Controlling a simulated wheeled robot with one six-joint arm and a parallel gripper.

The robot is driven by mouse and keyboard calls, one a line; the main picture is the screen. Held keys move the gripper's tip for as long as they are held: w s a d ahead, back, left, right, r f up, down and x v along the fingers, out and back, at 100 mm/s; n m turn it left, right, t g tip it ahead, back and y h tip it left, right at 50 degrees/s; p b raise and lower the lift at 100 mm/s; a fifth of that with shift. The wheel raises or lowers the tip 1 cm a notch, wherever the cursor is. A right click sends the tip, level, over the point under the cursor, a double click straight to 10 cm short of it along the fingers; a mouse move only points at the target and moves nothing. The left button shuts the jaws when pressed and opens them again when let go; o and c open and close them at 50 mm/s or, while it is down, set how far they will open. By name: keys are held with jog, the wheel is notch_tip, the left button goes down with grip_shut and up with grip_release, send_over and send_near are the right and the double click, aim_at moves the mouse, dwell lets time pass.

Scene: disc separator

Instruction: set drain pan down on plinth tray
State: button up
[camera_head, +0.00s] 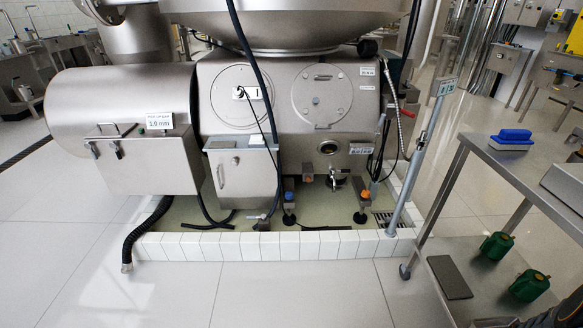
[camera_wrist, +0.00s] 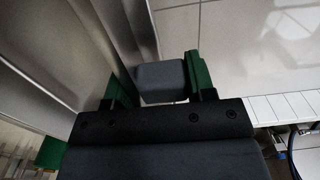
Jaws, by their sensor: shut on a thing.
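My gripper (camera_wrist: 162,78) shows in the wrist view with its two green fingers shut on a grey, block-like piece (camera_wrist: 162,72). I take this piece for part of the drain pan; the rest of it is hidden, so its full shape cannot be told. The gripper is over the floor beside metal surfaces. In the head view the plinth tray is a white-tiled kerb (camera_head: 300,246) around a greenish floor under the separator. Its tiled edge also shows at the right of the wrist view (camera_wrist: 285,108), apart from the held piece.
Separator feet (camera_head: 361,205), a dark hose (camera_head: 140,237) and a sloping post (camera_head: 409,180) stand at the kerb. Floor before it is clear.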

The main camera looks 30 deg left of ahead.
jog(key=c, duration=0.5)
jog(key=shift+r, duration=0.1)
jog(key=shift+r+p, duration=2.25)
jog(key=shift+r, duration=0.7)
